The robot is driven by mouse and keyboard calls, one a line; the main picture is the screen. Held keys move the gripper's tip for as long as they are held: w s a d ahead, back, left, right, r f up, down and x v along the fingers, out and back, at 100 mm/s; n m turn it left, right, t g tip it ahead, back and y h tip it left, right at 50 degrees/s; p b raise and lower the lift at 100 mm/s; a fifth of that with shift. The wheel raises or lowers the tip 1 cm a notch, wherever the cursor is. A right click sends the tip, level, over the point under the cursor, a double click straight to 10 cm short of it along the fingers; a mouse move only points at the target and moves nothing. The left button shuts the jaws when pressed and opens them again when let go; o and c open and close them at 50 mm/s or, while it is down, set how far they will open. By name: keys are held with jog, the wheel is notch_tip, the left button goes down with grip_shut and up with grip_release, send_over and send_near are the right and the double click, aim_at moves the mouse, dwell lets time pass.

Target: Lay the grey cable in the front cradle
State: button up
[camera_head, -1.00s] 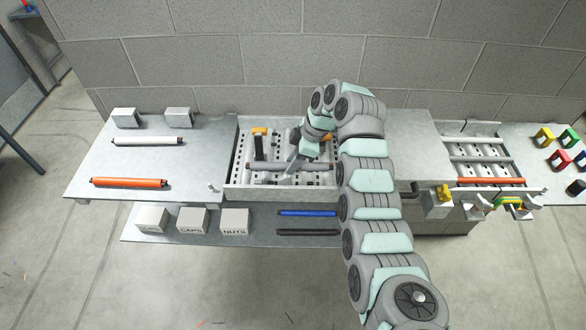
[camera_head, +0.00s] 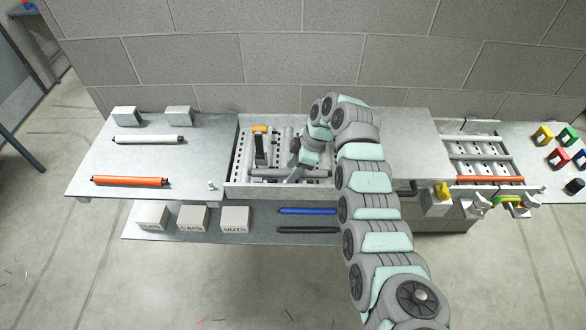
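The grey cable (camera_head: 273,173) is a dark grey rod with darker ends, lying left to right across the front part of the grey perforated tray (camera_head: 229,190). My gripper (camera_head: 294,174) reaches down into the tray from the right and is shut on the grey cable near its middle. The cable looks level, close to the tray's front wall. The front cradle cannot be made out clearly; the cable and my gripper cover that area. Whether the cable touches anything beneath it cannot be told.
An upright dark clamp with an orange top (camera_head: 260,130) stands behind the cable. White (camera_head: 147,139) and orange (camera_head: 130,181) rods lie on the left table. Blue (camera_head: 307,211) and black (camera_head: 308,230) rods lie on the lower shelf. A slotted rack (camera_head: 483,148) stands at right.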

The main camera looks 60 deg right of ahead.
jog(key=b+v, duration=0.1)
jog(key=v, duration=1.1)
jog(key=shift+b, duration=0.35)
jog(key=shift+r, duration=0.1)
